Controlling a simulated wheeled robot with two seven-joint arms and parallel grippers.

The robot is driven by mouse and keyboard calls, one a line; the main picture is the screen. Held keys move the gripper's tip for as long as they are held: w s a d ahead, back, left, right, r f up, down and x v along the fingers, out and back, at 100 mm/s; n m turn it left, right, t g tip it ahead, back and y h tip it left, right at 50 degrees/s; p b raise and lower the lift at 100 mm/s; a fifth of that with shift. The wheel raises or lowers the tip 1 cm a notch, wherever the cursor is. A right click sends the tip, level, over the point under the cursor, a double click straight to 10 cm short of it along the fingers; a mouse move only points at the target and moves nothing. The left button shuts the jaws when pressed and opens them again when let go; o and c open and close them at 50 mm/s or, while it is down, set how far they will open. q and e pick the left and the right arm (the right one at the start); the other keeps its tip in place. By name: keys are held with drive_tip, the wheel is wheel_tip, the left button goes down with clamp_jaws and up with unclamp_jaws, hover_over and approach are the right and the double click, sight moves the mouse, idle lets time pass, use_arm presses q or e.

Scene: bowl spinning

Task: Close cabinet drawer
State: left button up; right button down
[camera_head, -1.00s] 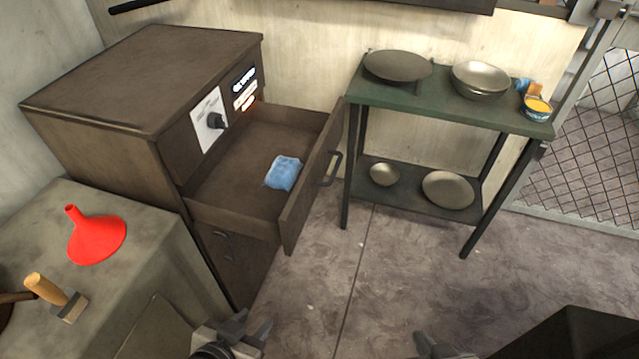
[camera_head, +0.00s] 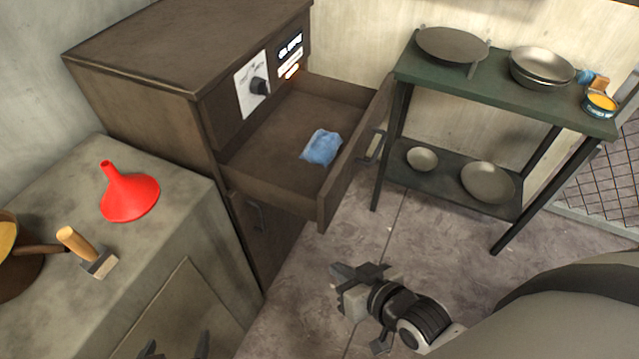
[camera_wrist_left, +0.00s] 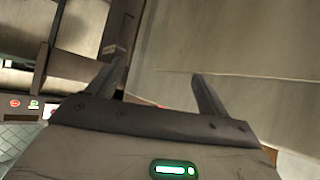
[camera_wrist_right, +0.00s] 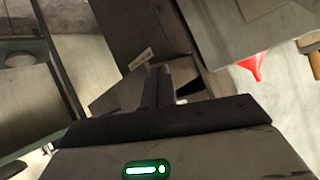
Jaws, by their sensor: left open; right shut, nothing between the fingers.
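The brown cabinet (camera_head: 135,50) stands at the back left. Its top drawer (camera_head: 345,180) is pulled well out, with a handle (camera_head: 376,146) on its front and a blue cloth (camera_head: 321,147) inside. My right gripper (camera_head: 338,273) is shut and empty, in front of and below the drawer front, apart from it in the head view. Its closed fingers also show in the right wrist view (camera_wrist_right: 160,82). My left gripper (camera_head: 177,348) is open and empty at the bottom edge, by the grey counter; its spread fingers show in the left wrist view (camera_wrist_left: 160,92).
The grey counter (camera_head: 190,215) at left holds a red funnel (camera_head: 130,195), a wooden-handled tool (camera_head: 88,252) and a pan (camera_head: 20,262). A green rack (camera_head: 500,92) with several metal bowls stands right of the drawer. Floor (camera_head: 300,300) is clear before the cabinet.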

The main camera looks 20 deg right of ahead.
drive_tip(key=w+d+m+t+h+b, duration=0.25)
drive_tip(key=d+m+b, duration=0.25)
drive_tip(key=d+m, duration=0.35)
drive_tip(key=w+d+m+t+h+b, duration=0.2)
drive_tip(key=d+m+t+b, duration=0.25)
drive_tip(key=d+m, duration=0.4)
drive_tip(key=m, duration=0.2)
approach(352, 170)
drive_tip(key=w+d, duration=0.3)
drive_tip(key=shift+w+a+p, duration=0.7)
drive_tip(key=shift+w+a, duration=0.1)
drive_tip(key=shift+w, duration=0.3)
drive_tip(key=shift+w+a, duration=0.35)
use_arm(q)
drive_tip(key=shift+n+t+h, duration=0.3)
drive_tip(key=shift+t+h, duration=0.1)
drive_tip(key=f, duration=0.1)
drive_tip(key=d+f, duration=0.1)
drive_tip(key=f, duration=0.2)
drive_tip(key=shift+w+d, duration=0.25)
drive_tip(key=shift+w, duration=0.15)
drive_tip(key=shift+w+r, duration=0.1)
drive_tip(key=shift+r, duration=0.05)
use_arm(e)
drive_tip(key=shift+w+a, duration=0.1)
drive_tip(key=shift+w, duration=0.05)
